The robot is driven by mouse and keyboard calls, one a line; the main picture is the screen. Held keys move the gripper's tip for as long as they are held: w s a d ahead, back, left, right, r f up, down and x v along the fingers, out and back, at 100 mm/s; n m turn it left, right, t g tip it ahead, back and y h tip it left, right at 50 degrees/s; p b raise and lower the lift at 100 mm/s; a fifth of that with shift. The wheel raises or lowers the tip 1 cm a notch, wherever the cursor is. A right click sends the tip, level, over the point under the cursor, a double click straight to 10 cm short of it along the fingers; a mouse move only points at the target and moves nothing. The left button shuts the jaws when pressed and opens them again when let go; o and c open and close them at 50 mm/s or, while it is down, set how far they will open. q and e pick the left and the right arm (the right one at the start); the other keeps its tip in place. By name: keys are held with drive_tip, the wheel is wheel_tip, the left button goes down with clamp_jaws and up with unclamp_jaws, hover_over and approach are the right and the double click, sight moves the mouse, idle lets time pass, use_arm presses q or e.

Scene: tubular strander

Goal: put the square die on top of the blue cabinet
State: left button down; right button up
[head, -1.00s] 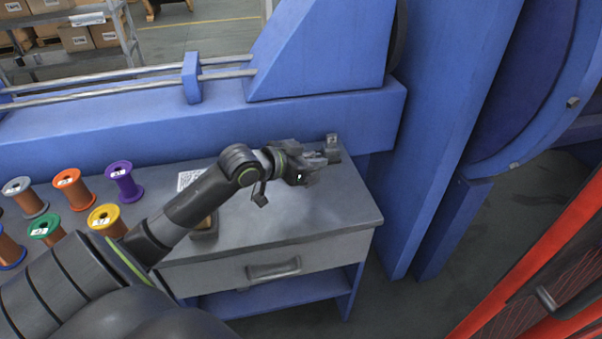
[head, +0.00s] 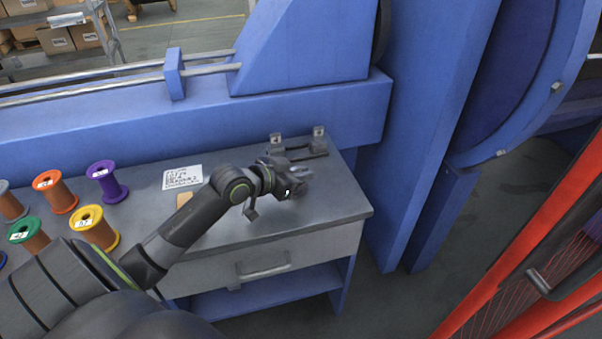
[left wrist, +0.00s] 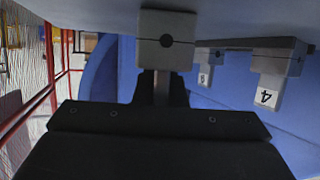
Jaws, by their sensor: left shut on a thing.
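My left gripper (head: 297,181) is over the right part of the grey workbench (head: 335,205). In the left wrist view its dark jaws (left wrist: 160,95) are shut on a pale square block with a round hole, which I take as the square die (left wrist: 166,25). The die is close to the bench top and hardly shows in the head view, where the gripper hides it. Behind the gripper stands a small rack (head: 318,150). Two labelled grey blocks, one marked 4 (left wrist: 268,97), show beside the die in the left wrist view. I cannot make out a blue cabinet. My right gripper is not in view.
Several coloured spools (head: 92,228) stand on the left of the bench. A printed sheet (head: 182,177) lies at its back. The blue machine frame (head: 300,112) runs behind, with a blue column to the right. A red framed structure (head: 530,270) is at the lower right.

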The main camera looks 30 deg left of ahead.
use_arm(q)
drive_tip(key=c, duration=1.5)
unclamp_jaws()
drive_tip(key=shift+r, duration=0.1)
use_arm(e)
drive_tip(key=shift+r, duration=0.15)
